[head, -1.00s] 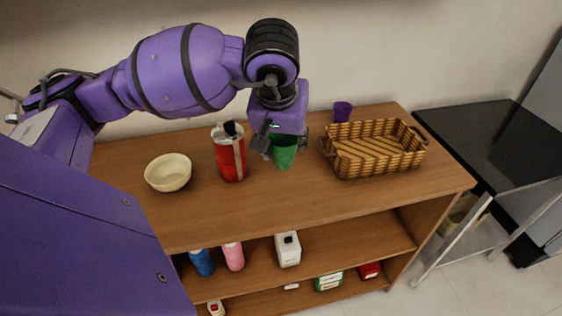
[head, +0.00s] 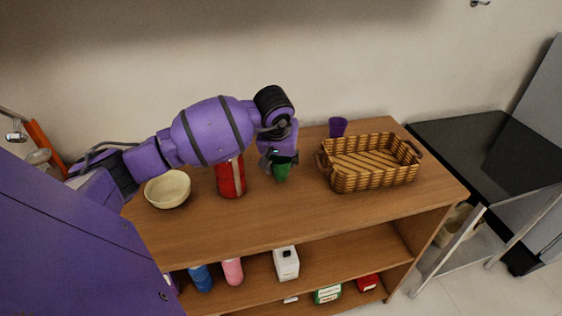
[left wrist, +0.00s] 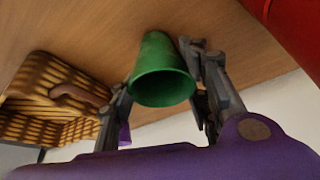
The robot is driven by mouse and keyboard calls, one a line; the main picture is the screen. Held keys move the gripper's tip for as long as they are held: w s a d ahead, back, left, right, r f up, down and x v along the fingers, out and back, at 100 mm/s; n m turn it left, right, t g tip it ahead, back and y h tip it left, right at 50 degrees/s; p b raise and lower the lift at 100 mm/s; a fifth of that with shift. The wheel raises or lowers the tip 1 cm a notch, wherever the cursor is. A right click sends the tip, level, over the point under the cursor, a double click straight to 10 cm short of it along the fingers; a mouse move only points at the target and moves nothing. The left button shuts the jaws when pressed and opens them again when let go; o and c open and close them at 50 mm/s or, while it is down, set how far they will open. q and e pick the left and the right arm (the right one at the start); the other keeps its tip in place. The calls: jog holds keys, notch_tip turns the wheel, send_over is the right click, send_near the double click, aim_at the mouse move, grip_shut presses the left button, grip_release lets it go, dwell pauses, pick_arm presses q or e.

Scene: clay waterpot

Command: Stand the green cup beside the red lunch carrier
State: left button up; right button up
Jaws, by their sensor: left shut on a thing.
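The green cup (head: 282,171) is on or just above the wooden shelf top, between the red lunch carrier and the wicker basket. It also shows in the left wrist view (left wrist: 160,70), its open rim towards the camera. My left gripper (head: 279,160) is shut on the cup, with a finger on either side of it. The red lunch carrier (head: 230,181) stands just left of the cup, with a small gap between them; its top is hidden behind my left arm. A red edge of it shows in the left wrist view (left wrist: 292,25). My right gripper is not in view.
A wicker basket (head: 345,183) stands right of the cup, with a purple cup (head: 337,127) behind it. A cream bowl (head: 167,189) stands left of the carrier. The shelf top (head: 290,215) is clear in front. Bottles and boxes stand on the lower shelves.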

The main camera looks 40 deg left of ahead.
pick_arm(q)
jog(key=shift+f, duration=0.65)
jog(key=o, duration=1.1)
jog(key=shift+o, duration=0.2)
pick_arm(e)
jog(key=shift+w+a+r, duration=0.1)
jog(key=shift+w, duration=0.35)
